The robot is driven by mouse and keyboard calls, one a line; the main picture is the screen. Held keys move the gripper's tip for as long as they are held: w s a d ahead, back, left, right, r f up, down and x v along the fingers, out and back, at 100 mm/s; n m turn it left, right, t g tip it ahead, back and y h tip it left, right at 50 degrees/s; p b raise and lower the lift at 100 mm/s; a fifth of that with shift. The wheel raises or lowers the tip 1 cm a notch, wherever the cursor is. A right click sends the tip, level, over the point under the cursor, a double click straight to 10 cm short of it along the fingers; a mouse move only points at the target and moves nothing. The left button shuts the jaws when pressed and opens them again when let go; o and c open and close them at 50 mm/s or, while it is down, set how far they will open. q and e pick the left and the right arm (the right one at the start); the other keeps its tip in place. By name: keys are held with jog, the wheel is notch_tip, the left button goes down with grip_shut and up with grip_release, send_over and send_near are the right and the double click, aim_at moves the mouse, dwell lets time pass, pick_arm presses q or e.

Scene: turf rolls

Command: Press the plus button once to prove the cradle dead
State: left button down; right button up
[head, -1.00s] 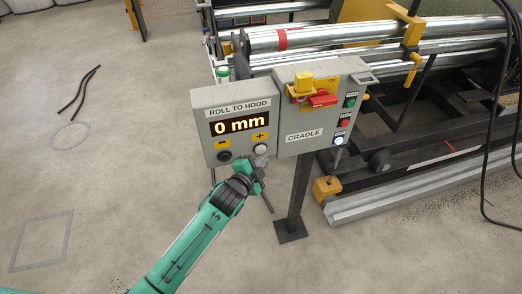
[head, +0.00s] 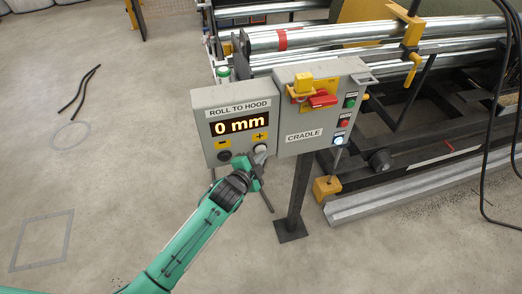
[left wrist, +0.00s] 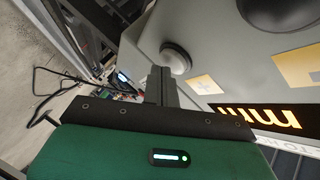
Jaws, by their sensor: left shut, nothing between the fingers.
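The grey "ROLL TO HOOD" box (head: 206,110) has a display (head: 240,124) reading "0 mm". Below it are the dark minus button (head: 224,155) and the pale plus button (head: 261,148), each under a yellow label. My left gripper (head: 259,156) is shut and empty, its tips at the plus button, covering its lower part. In the left wrist view the shut fingers (left wrist: 160,77) end beside the plus button (left wrist: 176,57); whether they touch it I cannot tell. The minus button (left wrist: 278,12) shows farther right there. My right gripper is not in view.
The "CRADLE" box (head: 304,136) adjoins on the right, with a red switch handle (head: 322,98), a yellow block (head: 303,84), green and red buttons and a bright white lamp (head: 339,141). A post (head: 299,190) stands below. Rollers (head: 350,35) lie behind. Floor at left is mostly clear.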

pick_arm(q)
jog(key=shift+w+a, duration=0.1)
jog(key=shift+w, duration=0.2)
dwell(0.4)
jog(key=shift+s+d+p, duration=0.2)
jog(key=shift+s+p, duration=0.3)
jog(key=shift+s, duration=0.3)
jog(key=s, duration=0.1)
jog(key=s+d+p, duration=0.1)
jog(key=s, duration=0.2)
jog(key=shift+s+d+p, duration=0.3)
jog(key=shift+s+p, duration=0.05)
jog(key=shift+s, duration=0.05)
